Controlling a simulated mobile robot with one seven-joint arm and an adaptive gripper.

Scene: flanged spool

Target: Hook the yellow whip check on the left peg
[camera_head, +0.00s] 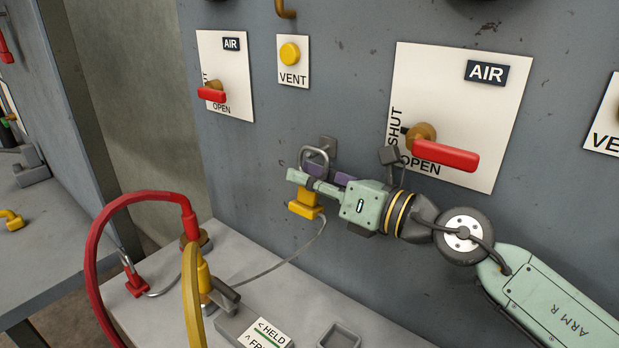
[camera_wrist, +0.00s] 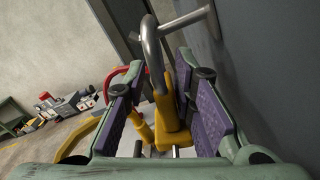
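The yellow whip check's end is a yellow block (camera_head: 305,204) with a grey metal loop (camera_head: 315,151) above it, at the left peg (camera_head: 329,148) on the grey panel. A thin cable runs from the block down to the yellow hose. My gripper (camera_head: 318,183) is at the block, below the loop. In the wrist view, my gripper (camera_wrist: 162,82) has its purple pads spread apart, with the yellow block (camera_wrist: 172,122) between them and gaps on both sides. The loop meets the peg's rod there. How far the loop encloses the peg is hard to tell.
A second dark peg (camera_head: 389,155) stands to the right, close above my wrist. A red valve handle (camera_head: 445,154) juts out beyond it. The red hose (camera_head: 140,198) and yellow hose (camera_head: 190,290) arch over the ledge at lower left. A HELD label (camera_head: 266,333) sits on the ledge.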

